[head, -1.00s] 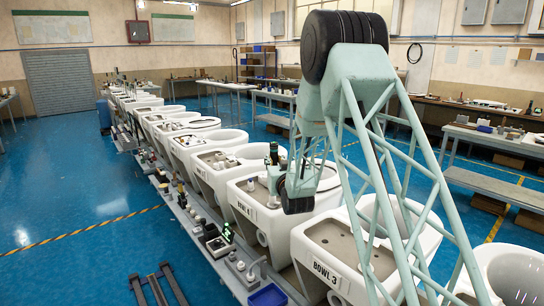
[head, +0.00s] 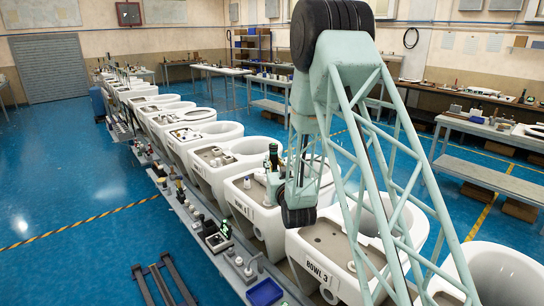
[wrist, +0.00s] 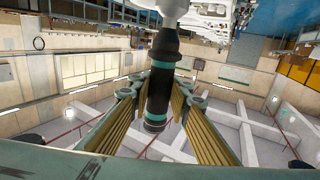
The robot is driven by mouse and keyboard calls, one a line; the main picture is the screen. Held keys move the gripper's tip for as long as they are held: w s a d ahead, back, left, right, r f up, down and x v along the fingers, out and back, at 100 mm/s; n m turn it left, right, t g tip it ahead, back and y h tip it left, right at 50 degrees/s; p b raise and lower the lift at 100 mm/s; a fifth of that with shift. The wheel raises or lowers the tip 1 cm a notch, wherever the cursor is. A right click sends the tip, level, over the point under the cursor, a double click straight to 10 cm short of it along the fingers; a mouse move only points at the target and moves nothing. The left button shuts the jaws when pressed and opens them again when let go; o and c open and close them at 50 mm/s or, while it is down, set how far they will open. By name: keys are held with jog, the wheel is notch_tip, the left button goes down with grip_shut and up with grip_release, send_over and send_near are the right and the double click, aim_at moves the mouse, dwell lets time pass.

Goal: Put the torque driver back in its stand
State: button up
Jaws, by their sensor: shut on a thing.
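The torque driver (wrist: 160,80) is black with teal bands and stands lengthwise between the fingers of my gripper (wrist: 160,95) in the wrist view. My gripper is shut on it. In the head view the driver's dark green and black end (head: 273,155) sticks up beside my wrist, above the row of bowls near BOWL 4. I cannot make out its stand for certain; a small black holder with a green part (head: 217,239) sits on the ledge left of the bowls and may be it. Much of my gripper is hidden by my arm in the head view.
White toilet bowls, including BOWL 3 (head: 318,270), stand in a row close under my arm. The ledge (head: 207,222) along their left carries several small fittings and a blue bin (head: 264,292). The blue floor (head: 80,180) at left is mostly clear.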

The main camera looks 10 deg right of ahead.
jog(key=shift+s+r+p, duration=0.4)
jog(key=shift+s+p, duration=0.1)
jog(key=shift+s, duration=0.1)
jog(key=shift+s+r+p, duration=0.4)
jog(key=shift+s+p, duration=0.1)
jog(key=shift+s, duration=0.1)
jog(key=shift+w, duration=0.15)
